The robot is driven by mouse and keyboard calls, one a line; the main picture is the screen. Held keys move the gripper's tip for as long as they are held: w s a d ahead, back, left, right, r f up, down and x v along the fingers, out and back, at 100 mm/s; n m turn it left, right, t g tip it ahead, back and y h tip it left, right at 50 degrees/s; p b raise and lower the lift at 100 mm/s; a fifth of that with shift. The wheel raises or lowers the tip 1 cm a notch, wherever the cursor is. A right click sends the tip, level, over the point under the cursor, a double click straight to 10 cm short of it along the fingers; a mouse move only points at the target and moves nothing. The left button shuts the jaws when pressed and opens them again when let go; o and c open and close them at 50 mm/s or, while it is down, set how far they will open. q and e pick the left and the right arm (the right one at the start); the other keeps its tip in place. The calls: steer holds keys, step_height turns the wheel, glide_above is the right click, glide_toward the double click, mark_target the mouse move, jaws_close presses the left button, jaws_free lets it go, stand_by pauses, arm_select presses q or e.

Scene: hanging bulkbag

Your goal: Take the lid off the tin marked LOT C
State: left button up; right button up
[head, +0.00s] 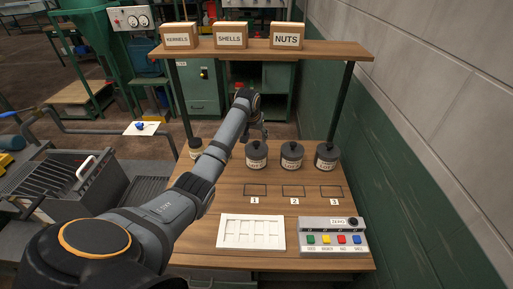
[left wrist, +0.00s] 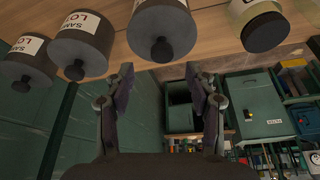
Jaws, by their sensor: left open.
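Three dark grey tins with knobbed lids and pale labels stand in a row at the back of the wooden bench: a left tin (head: 256,157), a middle tin (head: 291,157) and a right tin (head: 326,158). Their labels begin with LOT, but the last letters are too small to read surely. All three lids are on. In the left wrist view the nearest tin (left wrist: 161,29) and two others (left wrist: 82,38) (left wrist: 25,62) show along the top. My left gripper (head: 262,131) is open and empty, behind the left tin; its spread fingers show in the wrist view (left wrist: 161,88). My right gripper is not seen.
A jar (head: 195,149) with a dark lid in the wrist view (left wrist: 265,32) stands left of the tins. A shelf (head: 330,50) spans above. Marked squares, a white tray (head: 251,245) and a button panel (head: 333,250) lie in front. A wall is at right.

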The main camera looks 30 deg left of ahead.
mark_target(256, 142)
arm_select(q)
steer(key=shift+a+f, duration=0.1)
steer(key=shift+f, duration=0.1)
steer(key=p+x, duration=0.1)
steer(key=x, duration=0.3)
steer(key=shift+w+a+f, duration=0.15)
steer(key=shift+f, duration=0.25)
steer(key=shift+r, duration=0.15)
steer(key=c, duration=1.2)
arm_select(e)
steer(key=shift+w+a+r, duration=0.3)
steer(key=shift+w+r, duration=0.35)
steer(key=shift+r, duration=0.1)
arm_select(q)
steer(key=shift+o, duration=0.2)
steer(key=shift+r, duration=0.1)
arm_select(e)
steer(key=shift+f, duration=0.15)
